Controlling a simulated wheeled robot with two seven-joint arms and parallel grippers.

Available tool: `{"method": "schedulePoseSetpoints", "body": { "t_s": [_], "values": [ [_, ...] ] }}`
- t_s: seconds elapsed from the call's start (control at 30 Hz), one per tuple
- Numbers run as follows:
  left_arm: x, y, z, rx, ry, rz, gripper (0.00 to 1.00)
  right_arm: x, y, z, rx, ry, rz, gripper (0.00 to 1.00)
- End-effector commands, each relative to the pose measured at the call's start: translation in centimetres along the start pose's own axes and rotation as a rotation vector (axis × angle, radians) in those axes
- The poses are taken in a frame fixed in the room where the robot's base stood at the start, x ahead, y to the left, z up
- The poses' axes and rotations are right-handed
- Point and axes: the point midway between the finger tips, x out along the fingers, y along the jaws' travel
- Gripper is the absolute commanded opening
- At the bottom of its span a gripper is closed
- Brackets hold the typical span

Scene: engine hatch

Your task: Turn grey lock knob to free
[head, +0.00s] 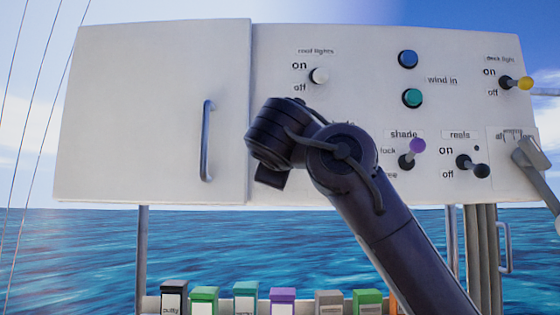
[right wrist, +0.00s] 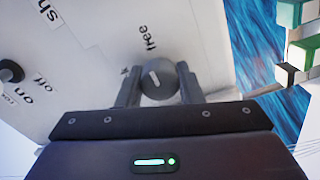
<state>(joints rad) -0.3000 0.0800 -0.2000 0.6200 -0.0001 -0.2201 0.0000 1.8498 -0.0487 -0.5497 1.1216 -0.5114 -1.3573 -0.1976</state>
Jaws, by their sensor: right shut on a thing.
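The grey lock knob (right wrist: 158,80) is on the white panel in the right wrist view, with a short white mark on its face and the word "free" beside it. The two fingers of my right gripper (right wrist: 158,90) are on either side of the knob and shut on it. In the head view my right arm covers the knob and the gripper's fingertips. Part of a "lock" label (head: 388,150) shows beside the arm there. My left gripper is in neither view.
The purple-tipped shade lever (head: 417,146) is close to my right forearm. The reels lever (head: 473,165) and a grey handle (head: 535,165) are further right. A door handle (head: 207,140) is at left. Several coloured boxes (head: 204,298) stand below.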

Motion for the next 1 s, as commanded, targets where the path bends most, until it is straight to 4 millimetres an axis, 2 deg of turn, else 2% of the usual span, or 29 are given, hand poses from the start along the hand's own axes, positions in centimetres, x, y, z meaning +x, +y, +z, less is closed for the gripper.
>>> {"method": "schedulePoseSetpoints", "body": {
  "t_s": [0.23, 0.27, 0.43, 0.77, 1.0],
  "values": [
    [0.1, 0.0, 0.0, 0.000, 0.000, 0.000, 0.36, 0.1, -0.3, 0.1, 0.003, -0.004, -0.004, 0.10],
    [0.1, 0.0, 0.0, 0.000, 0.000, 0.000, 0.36, 0.1, -0.3, 0.1, 0.003, -0.004, -0.004, 0.34],
    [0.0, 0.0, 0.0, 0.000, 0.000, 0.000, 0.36, 0.1, -0.2, 0.1, 0.002, -0.003, -0.003, 0.55],
    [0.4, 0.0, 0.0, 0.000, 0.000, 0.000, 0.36, -0.4, -0.2, 0.0, 0.002, 0.001, -0.001, 0.55],
    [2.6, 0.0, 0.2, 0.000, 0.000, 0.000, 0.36, -4.2, -0.6, 0.0, 0.003, 0.004, 0.000, 0.55]
  ]
}}
